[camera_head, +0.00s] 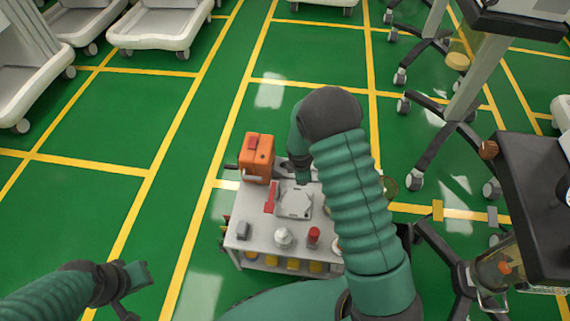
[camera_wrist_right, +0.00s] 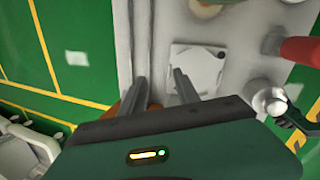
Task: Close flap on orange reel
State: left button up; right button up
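The orange reel (camera_head: 258,160), a boxy orange case with a red patch on its upper left, stands upright on the back left of a grey cart top (camera_head: 257,237). I cannot make out whether its flap is open. My right gripper (camera_head: 303,180) is just right of the reel, pointing down over the cart, mostly hidden by its own arm. In the right wrist view its fingers (camera_wrist_right: 160,88) are apart, with nothing seen held. A little orange shows behind them, mostly hidden. My left gripper (camera_head: 137,290) is open and empty, low at the left, away from the cart.
The cart top holds a white square plate (camera_head: 295,202), a red strip (camera_head: 270,198), a white knobbed item (camera_head: 283,238) and a red-capped item (camera_head: 313,236). A dark-topped stand (camera_head: 540,195) is at the right. Green floor left of the cart is clear.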

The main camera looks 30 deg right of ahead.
aim_at(284, 163)
jog(key=w+a+r+n+t+h, duration=0.1)
jog(key=w+a+r+n+t, duration=0.1)
jog(key=a+r+n+t, duration=0.35)
jog(key=shift+n+g, duration=0.35)
jog(key=shift+g, duration=0.5)
jog(key=b+x, duration=0.2)
jog(key=x, duration=0.3)
jog(key=b+x, duration=0.3)
jog(key=x, duration=0.1)
jog(key=w+r+b+x, duration=0.1)
jog(key=b+x, duration=0.1)
jog(key=x, duration=0.3)
jog(key=shift+w+d+f, duration=0.3)
jog(key=shift+d+f, duration=0.05)
jog(key=shift+f, duration=0.05)
jog(key=shift+r, duration=0.1)
jog(key=shift+c, duration=0.5)
grip_shut()
